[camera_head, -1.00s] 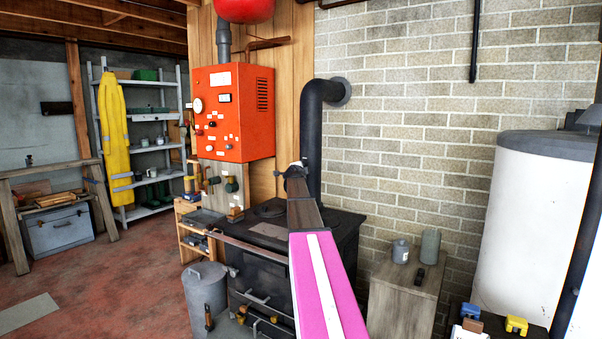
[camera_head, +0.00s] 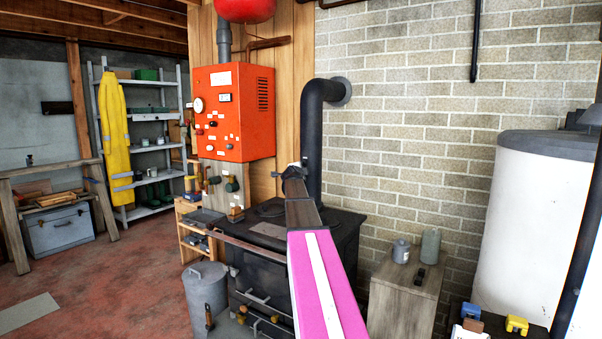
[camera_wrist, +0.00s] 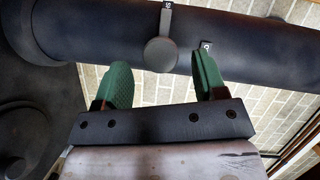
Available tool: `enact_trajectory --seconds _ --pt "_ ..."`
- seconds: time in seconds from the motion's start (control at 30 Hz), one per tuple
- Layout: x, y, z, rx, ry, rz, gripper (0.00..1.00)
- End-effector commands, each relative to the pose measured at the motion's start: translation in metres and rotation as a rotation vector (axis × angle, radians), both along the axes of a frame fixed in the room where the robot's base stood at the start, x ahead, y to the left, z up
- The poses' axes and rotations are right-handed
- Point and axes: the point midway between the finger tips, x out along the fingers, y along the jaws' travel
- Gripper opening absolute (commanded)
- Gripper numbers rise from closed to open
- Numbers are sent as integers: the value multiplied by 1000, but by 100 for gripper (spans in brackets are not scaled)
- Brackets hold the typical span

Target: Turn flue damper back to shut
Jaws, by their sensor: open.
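The black flue pipe (camera_head: 312,135) rises from the stove and bends into the brick wall. In the wrist view the pipe (camera_wrist: 100,35) crosses the top of the picture. The damper handle (camera_wrist: 160,53), a grey lever with a round end, lies against the pipe and points toward the picture's top edge. One small tag sits at the lever's upper part and another (camera_wrist: 206,45) to its right; their letters are hard to read. My gripper (camera_wrist: 162,78) has its green fingers apart, empty, on either side of the handle's round end. In the head view the gripper (camera_head: 293,173) is beside the pipe, mostly hidden by my arm.
The black stove (camera_head: 265,255) stands below my arm. An orange control box (camera_head: 234,112) hangs to the left of the pipe. A wooden cabinet (camera_head: 400,295) with two canisters and a white tank (camera_head: 530,225) stand to the right.

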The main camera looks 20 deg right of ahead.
Motion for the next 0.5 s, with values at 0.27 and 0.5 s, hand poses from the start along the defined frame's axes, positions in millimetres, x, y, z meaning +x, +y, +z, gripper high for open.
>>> enact_trajectory --seconds 0.27,0.5 --pt "-47 31 5 -1 -1 0 65" --pt "-58 40 7 -1 1 0 65"
